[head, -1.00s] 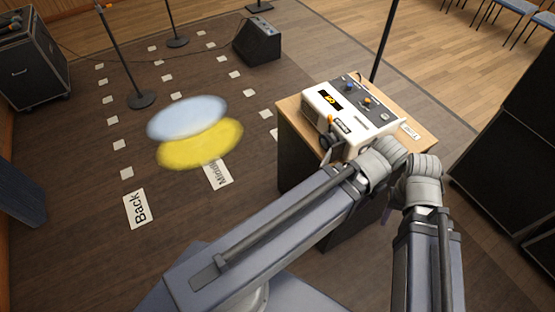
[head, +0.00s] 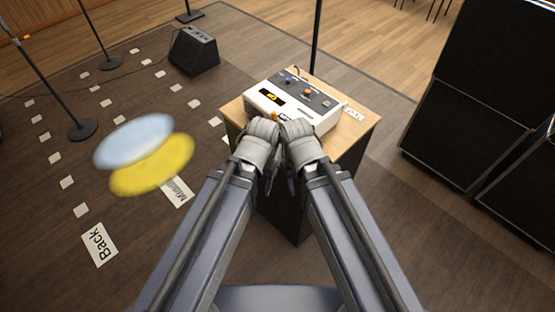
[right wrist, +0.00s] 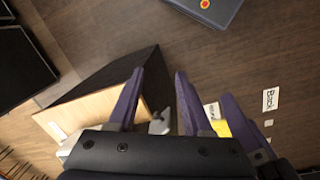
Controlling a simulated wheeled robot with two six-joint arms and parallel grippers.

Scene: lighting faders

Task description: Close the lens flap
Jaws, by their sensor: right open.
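A white control box (head: 329,122) with knobs and a small yellow-lit display sits on a wooden-topped stand (head: 355,127). An orange-tipped part shows at its front edge, just above my wrists. I cannot make out the lens flap; my wrists hide much of the box's front. My left gripper (head: 268,187) and right gripper (head: 291,187) are close together in front of the stand, and their fingers are mostly hidden. In the right wrist view, the right gripper (right wrist: 159,73) is open, its purple fingers apart. A small grey piece (right wrist: 159,123) shows between them; I cannot tell what it is.
Blue (head: 133,138) and yellow (head: 153,166) light pools overlap on the floor at left. Dark speaker cabinets (head: 480,120) stand at right. A floor monitor (head: 194,52) and thin stands are behind at left. Open floor lies on both sides of the stand.

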